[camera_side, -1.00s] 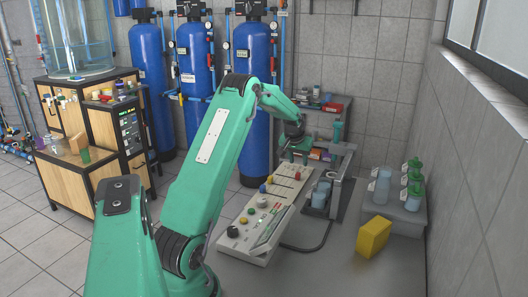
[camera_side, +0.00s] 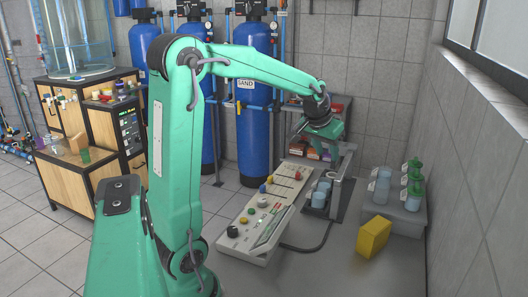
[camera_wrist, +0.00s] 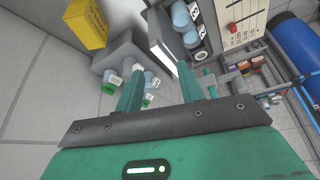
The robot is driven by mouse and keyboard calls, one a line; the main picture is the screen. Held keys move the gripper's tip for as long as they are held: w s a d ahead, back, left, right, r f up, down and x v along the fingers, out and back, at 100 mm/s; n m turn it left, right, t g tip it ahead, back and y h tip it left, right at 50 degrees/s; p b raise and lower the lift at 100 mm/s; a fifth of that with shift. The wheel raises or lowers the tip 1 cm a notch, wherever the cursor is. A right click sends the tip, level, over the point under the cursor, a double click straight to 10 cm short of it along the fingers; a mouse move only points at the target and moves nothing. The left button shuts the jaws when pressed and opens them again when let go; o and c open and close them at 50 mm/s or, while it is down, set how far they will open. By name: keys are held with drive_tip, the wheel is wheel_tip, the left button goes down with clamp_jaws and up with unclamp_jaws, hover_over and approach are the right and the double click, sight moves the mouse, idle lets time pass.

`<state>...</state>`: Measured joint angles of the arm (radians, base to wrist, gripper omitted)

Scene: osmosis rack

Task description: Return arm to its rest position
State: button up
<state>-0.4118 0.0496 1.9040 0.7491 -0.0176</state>
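My green arm is raised in the side view, with its upper link upright and its forearm reaching right. My gripper (camera_side: 326,140) hangs at the end of the forearm, above and behind the rack of light-blue cups (camera_side: 321,192). In the wrist view my gripper (camera_wrist: 160,72) has its two green fingers apart, with nothing held between them. The cups also show in the wrist view (camera_wrist: 181,15), beyond the fingertips. The gripper's fingertips are hard to make out in the side view.
A control panel (camera_side: 262,215) with coloured knobs lies on the grey bench (camera_side: 320,272). A yellow block (camera_side: 373,238) sits at the right. Green-capped bottles (camera_side: 413,185) stand on a grey block (camera_side: 405,222) near the wall. Blue tanks (camera_side: 256,90) stand behind the arm.

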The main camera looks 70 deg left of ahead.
drive_tip(key=s+d+m+t+h, duration=0.1)
drive_tip(key=s+d+m, duration=0.4)
drive_tip(key=s+d, duration=1.3)
drive_tip(key=shift+s+d+r+h, duration=0.15)
drive_tip(key=shift+s+h, duration=0.35)
drive_tip(key=shift+s, duration=0.25)
drive_tip(key=shift+c, duration=0.5)
